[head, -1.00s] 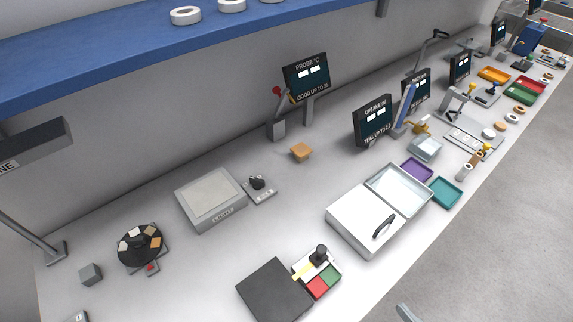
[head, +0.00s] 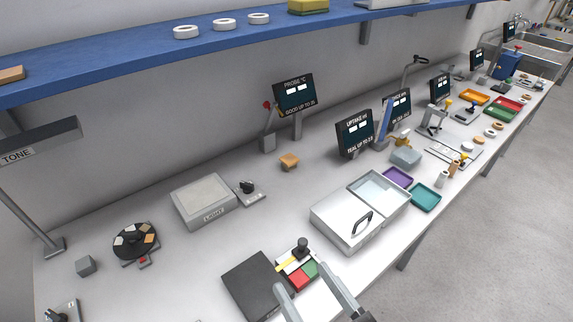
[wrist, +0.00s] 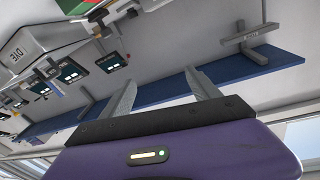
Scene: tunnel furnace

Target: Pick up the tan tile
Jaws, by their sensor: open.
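A black round turntable (head: 134,256) at the left of the bench in the head view carries several small square tiles around its hub. One on its right side is a tan tile (head: 149,238); a paler one lies beside it. My gripper (head: 303,278) shows at the bottom of the head view, open and empty, in front of the red and green tray and well to the right of the turntable. In the wrist view my gripper (wrist: 161,80) has its fingers apart with nothing between them. That view looks tilted or upside down, and I see no tile in it.
A grey light box (head: 203,205), a dark flat panel (head: 250,285) and a tan block (head: 289,161) are on the bench. A lidded white box (head: 345,222) stands right of centre. A blue shelf (head: 130,62) hangs above. A TONE lamp (head: 40,140) overhangs the left end.

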